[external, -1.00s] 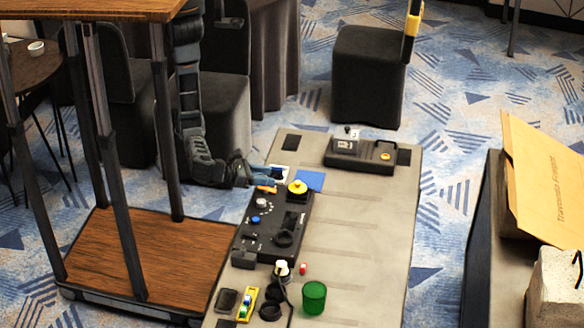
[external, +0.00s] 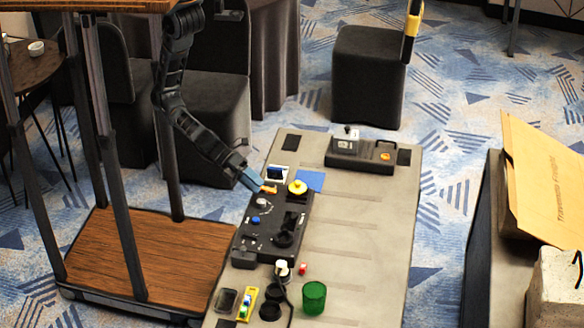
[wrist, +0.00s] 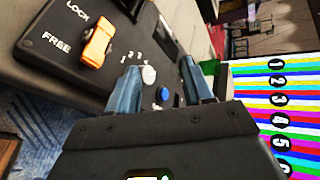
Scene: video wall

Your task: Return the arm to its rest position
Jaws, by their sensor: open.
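My arm (external: 188,120) slopes down and to the right from the column in the external view. My gripper (external: 252,180) is at its end, near the left edge of the black control box (external: 264,222). The wrist view shows my gripper (wrist: 160,78) with two blue fingers apart and nothing held between them. The box, with its orange switch (wrist: 97,42) marked LOCK and FREE, lies beyond the fingers. The orange switch also shows in the external view (external: 269,189), close to the fingertips. I cannot tell whether they touch it.
The grey table (external: 360,230) also bears a yellow knob (external: 298,187), a green cup (external: 313,298), a blue square (external: 310,180) and a second black box (external: 360,154). A striped numbered screen (wrist: 275,110) is at right in the wrist view.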

